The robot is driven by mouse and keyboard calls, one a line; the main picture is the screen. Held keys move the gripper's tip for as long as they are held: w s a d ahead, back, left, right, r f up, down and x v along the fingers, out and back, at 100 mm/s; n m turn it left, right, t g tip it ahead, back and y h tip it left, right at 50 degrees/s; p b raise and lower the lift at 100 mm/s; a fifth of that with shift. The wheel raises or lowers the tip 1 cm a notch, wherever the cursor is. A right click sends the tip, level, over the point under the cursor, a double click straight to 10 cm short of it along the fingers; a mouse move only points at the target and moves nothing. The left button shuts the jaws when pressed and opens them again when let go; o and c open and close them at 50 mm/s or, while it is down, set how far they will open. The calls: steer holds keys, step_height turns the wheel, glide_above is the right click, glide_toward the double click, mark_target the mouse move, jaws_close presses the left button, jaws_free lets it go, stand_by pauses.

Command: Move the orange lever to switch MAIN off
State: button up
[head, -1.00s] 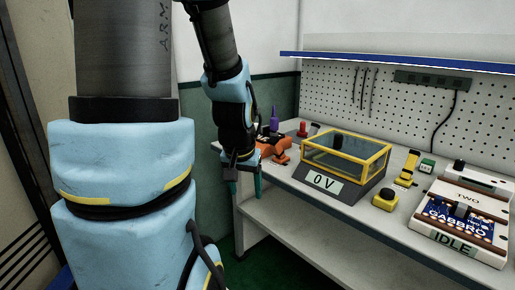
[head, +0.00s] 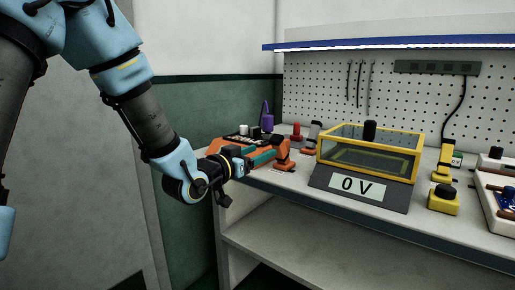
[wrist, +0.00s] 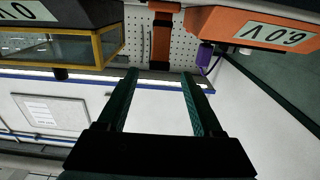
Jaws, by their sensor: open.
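An orange lever (head: 284,152) stands on the bench between the orange power unit and the yellow-framed box. It also shows in the wrist view as an orange bar (wrist: 160,40) beyond the gap between the fingertips. My gripper (head: 262,153) is open and empty, its teal fingers pointing toward the lever across the front of the orange power unit (head: 222,145). In the wrist view my gripper (wrist: 160,73) has the lever roughly centred between its fingers, with no clear contact. The MAIN label cannot be read.
The yellow-framed box (head: 370,148) has a 0 V display and stands right of the lever. A smaller grey-handled lever (head: 314,132), a red cylinder (head: 297,131) and a purple part (head: 267,123) are close by. The lower shelf is clear.

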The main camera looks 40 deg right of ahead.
mark_target(275, 145)
steer(key=x, duration=0.9)
steer(key=shift+d+p, duration=0.35)
steer(key=shift+d, duration=0.05)
steer(key=shift+c, duration=0.4)
jaws_close()
stand_by(0.5)
